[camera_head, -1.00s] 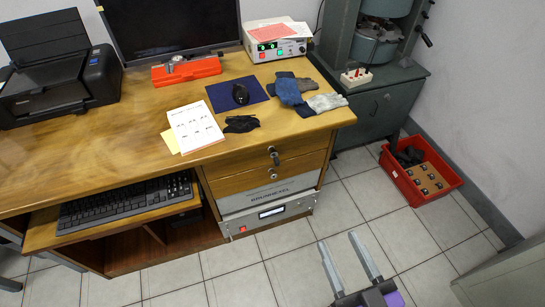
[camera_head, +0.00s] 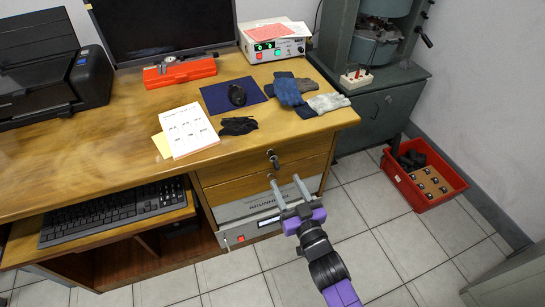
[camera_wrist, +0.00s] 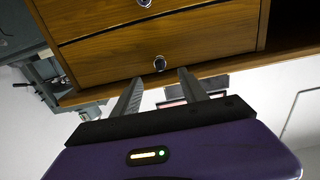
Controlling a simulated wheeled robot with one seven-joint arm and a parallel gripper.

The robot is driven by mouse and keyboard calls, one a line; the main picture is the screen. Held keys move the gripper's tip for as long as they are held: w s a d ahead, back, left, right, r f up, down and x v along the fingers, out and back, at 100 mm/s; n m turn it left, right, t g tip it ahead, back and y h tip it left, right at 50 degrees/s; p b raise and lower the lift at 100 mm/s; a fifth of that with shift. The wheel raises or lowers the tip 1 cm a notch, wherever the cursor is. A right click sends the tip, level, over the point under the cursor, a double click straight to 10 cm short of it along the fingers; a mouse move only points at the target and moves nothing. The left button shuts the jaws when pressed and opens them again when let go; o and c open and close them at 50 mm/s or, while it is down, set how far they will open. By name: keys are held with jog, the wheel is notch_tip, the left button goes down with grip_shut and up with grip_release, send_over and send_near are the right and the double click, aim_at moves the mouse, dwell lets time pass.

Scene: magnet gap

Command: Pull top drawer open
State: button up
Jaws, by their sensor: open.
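The top drawer (camera_head: 235,170) is a wooden front under the desk top, and it looks shut. Its metal knob (camera_head: 273,158) stands out at the right half of the front. My gripper (camera_head: 287,180) is open and empty, apart from the drawers, with its fingers pointing at the desk. In the wrist view, which looks upside down, the top drawer (camera_wrist: 210,52) is the lower front. Its knob (camera_wrist: 160,63) shows between and just beyond my gripper's fingertips (camera_wrist: 160,76). The lower drawer's knob is partly covered by a finger in the head view.
The desk top (camera_head: 90,140) holds gloves, papers and a mouse. A keyboard tray (camera_head: 165,212) juts out at left. A red bin (camera_head: 440,195) stands on the floor at right.

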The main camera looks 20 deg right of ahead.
aim_at(278, 168)
jog(key=w+b, duration=0.3)
jog(key=w, duration=0.5)
jog(key=shift+w+f+b, duration=0.1)
jog(key=shift+b, duration=0.3)
jog(key=shift+w, duration=0.45)
grip_shut()
jog(key=shift+s, duration=0.1)
jog(key=shift+s+p, duration=0.85)
jog(key=shift+s, duration=0.65)
jog(key=shift+s+p, duration=1.15)
jog(key=shift+s, duration=1.9)
